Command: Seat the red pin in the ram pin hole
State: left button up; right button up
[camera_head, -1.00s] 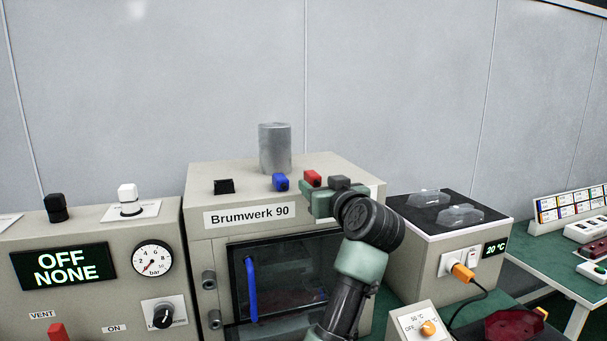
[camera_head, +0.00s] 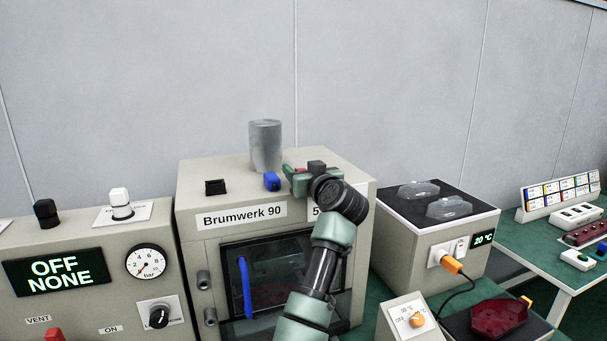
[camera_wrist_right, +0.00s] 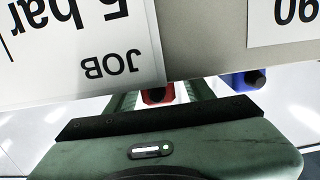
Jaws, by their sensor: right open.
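The red pin (camera_head: 288,168) is on top of the Brumwerk 90 press, right of a blue pin (camera_head: 271,181); my right gripper mostly hides it. My right gripper (camera_head: 293,180) is open at the press's top front edge, its fingers reaching toward the red pin. In the right wrist view the red pin (camera_wrist_right: 157,95) shows between the green fingers, and the blue pin (camera_wrist_right: 246,80) is to the right. Contact with the red pin cannot be told. A grey ram cylinder (camera_head: 265,146) stands on the press; I cannot make out a pin hole in it.
A black square fitting (camera_head: 215,187) is at the press top's left. A control box (camera_head: 100,240) stands left of the press, and a heater box (camera_head: 440,215) stands right. My forearm crosses the press window (camera_head: 270,275). Space above the press is clear around the cylinder.

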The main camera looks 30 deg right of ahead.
aim_at(301, 169)
jog(key=c, duration=1)
grip_shut()
notch_tip(301, 169, up, 20)
jog(key=b, duration=0.4)
